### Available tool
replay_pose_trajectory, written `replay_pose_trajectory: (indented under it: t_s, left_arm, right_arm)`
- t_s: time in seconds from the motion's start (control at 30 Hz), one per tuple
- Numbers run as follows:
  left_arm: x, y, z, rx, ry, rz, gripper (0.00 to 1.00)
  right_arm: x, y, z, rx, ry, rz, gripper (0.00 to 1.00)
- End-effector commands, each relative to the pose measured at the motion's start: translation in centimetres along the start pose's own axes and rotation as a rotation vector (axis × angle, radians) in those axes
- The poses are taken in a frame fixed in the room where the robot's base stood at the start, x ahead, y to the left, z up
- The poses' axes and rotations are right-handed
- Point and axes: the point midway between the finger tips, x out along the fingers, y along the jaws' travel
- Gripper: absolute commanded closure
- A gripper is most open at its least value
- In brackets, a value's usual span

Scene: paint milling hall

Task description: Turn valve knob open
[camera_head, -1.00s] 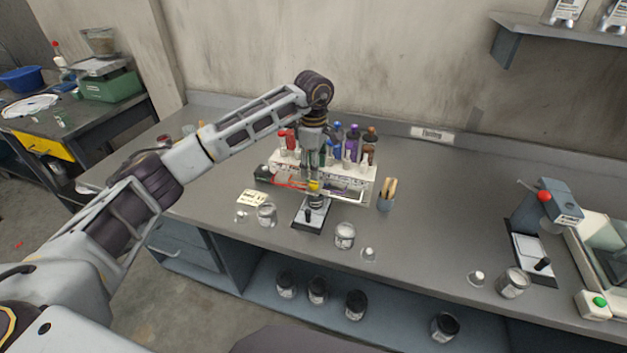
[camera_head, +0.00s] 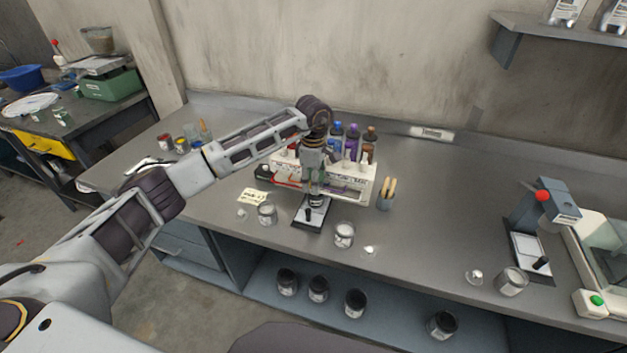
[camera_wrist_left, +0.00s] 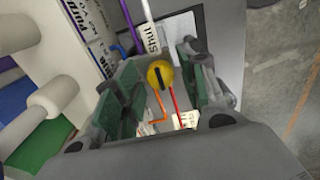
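The valve knob (camera_wrist_left: 160,75) is yellow and round with a dark slot across it, seen in the left wrist view. The two green-padded fingers of my left gripper (camera_wrist_left: 158,82) stand apart on either side of it, with gaps between. A red and an orange line run from the knob's area. In the head view my left gripper (camera_head: 315,184) points down at the front of the white bottle rack (camera_head: 352,188), over a small stand with a dark base (camera_head: 309,213). There the gripper hides the knob. My right gripper is out of view.
Blue, purple and brown bottles (camera_head: 352,143) stand behind the rack. Glass jars (camera_head: 344,235) and a brush cup (camera_head: 385,194) are close by. A blue-grey device with a red knob (camera_head: 543,196) stands at the right. The bench middle right is clear.

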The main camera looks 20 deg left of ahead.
Motion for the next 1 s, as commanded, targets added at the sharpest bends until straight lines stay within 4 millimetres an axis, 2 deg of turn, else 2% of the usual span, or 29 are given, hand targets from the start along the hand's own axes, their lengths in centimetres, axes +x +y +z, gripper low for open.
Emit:
replay_pose_trajectory:
  t_s: [0.03,0.27,0.67,1.0]
  left_arm:
    - [-0.02,0.0,0.01,0.0,0.0,0.0,0.69]
    - [-0.04,0.01,0.02,0.0,0.0,0.0,0.99]
    - [-0.06,0.03,0.01,-0.039,0.0,0.001,0.99]
    - [-0.03,0.05,0.0,-0.2,0.0,0.002,0.99]
  right_arm:
    - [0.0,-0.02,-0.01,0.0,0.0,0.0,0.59]
    - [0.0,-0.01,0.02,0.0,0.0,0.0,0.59]
    - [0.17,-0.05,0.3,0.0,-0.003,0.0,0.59]
    - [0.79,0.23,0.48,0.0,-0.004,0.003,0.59]
